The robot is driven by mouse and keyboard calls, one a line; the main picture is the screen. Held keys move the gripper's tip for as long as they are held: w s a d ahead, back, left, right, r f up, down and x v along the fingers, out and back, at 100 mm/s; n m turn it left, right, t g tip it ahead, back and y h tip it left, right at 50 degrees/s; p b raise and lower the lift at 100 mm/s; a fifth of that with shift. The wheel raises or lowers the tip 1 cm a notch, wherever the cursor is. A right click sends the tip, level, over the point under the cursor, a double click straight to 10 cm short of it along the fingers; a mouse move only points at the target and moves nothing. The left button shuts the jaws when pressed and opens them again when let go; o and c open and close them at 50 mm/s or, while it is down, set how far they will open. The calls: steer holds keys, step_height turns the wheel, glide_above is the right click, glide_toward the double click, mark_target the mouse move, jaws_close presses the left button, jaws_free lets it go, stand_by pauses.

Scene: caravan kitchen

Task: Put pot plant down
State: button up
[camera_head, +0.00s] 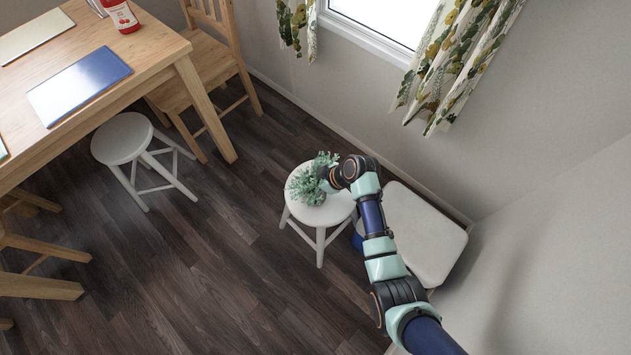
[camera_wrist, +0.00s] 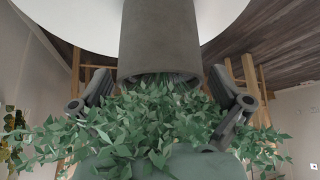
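The pot plant has bushy green leaves (camera_head: 312,183) and a grey pot (camera_wrist: 160,40). In the head view it is over the round white stool (camera_head: 331,213), and its pot is mostly hidden by leaves. In the wrist view, which is upside down, the pot is upright with its base against or just above the white seat (camera_wrist: 60,22); I cannot tell which. My gripper (camera_wrist: 161,72) has one finger on each side of the pot near its rim. Narrow gaps show between fingertips and pot, so it looks open. Leaves hide part of the fingers.
A white padded seat (camera_head: 428,232) stands right of the stool, under my arm. Another white stool (camera_head: 122,138) and a wooden table (camera_head: 140,70) with chairs are at left. A wall and window (camera_head: 375,25) are behind. The dark floor between is clear.

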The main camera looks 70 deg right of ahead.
steer(key=p+v, duration=0.3)
steer(key=v, duration=0.9)
steer(key=shift+r+p, duration=0.15)
steer(key=shift+p, duration=0.25)
steer(key=w+a+r+t, duration=0.1)
steer(key=w+a+r, duration=0.4)
steer(key=a, duration=0.3)
steer(key=w+a+r+t+h, duration=0.1)
steer(key=w+a+r, duration=0.45)
steer(key=a, duration=0.25)
steer(key=w+a+r+t, duration=0.1)
steer(key=w+a+r, duration=0.45)
steer(key=a, duration=0.25)
steer(key=s+a+r+t, duration=0.2)
steer(key=a+r, duration=0.7)
steer(key=a, duration=0.5)
steer(key=shift+t+y, duration=0.4)
steer(key=shift+t, duration=0.2)
